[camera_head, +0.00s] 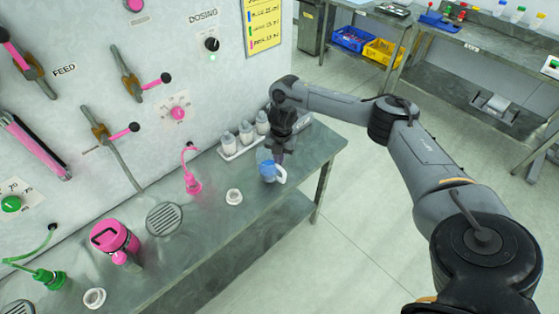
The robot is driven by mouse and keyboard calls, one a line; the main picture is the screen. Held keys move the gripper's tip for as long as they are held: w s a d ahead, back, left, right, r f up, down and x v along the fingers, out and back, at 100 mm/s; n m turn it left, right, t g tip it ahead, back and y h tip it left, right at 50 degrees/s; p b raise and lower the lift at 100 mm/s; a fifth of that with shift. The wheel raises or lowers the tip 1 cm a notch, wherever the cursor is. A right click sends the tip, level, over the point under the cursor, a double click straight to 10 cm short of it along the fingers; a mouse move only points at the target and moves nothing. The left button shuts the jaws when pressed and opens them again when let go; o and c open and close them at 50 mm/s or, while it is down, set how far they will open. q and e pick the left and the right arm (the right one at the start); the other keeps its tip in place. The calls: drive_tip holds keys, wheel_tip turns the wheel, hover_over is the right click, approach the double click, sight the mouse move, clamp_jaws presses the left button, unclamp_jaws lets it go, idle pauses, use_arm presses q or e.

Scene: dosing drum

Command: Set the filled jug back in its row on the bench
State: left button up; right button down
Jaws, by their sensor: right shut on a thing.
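The jug (267,172), clear with blue contents and a white handle, is at the right part of the bench (200,240), near its front edge. My right gripper (279,157) comes down from above and is shut on the jug. The jug looks about upright; I cannot tell whether its base touches the bench. A row of white, capped jugs or bottles (245,133) stands in a pale tray (228,154) against the wall, just behind and left of the gripper. My gripper and wrist hide the right end of the row. My left gripper is not in view.
A white ring (234,197) lies left of the jug. A pink spout (191,172), a round drain grate (164,218) and a pink canister (113,238) are further left. Open floor lies right of the bench.

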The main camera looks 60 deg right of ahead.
drive_tip(key=shift+f, duration=0.55)
drive_tip(key=shift+f, duration=0.15)
drive_tip(key=c, duration=1.3)
unclamp_jaws()
